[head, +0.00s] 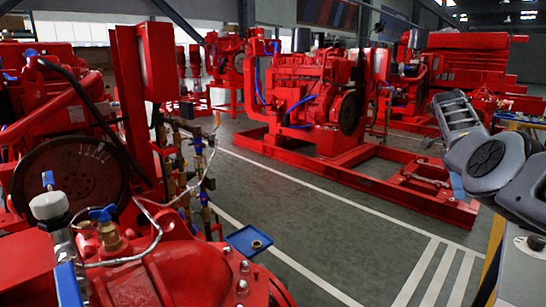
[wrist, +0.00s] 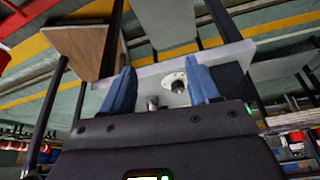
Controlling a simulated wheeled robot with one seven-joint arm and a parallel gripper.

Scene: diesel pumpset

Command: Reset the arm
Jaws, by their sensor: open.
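My gripper (wrist: 160,66) shows in the wrist view with its two blue fingers spread apart. Nothing is held between them. Beyond the fingers is a light grey surface (wrist: 235,53) with a round whitish fitting (wrist: 173,81) and a small grey cylinder (wrist: 152,102). I cannot tell how far these are from the fingertips. In the head view my grey arm (head: 482,150) is folded at the right side, and its gripper cannot be made out there.
Red pumpsets stand at the left (head: 75,170) and centre (head: 310,95). A blue tray (head: 240,235) with a small round part lies near the front pump. Grey floor (head: 290,195) with white lines is open between them. A brown board (wrist: 75,50) is in the wrist view.

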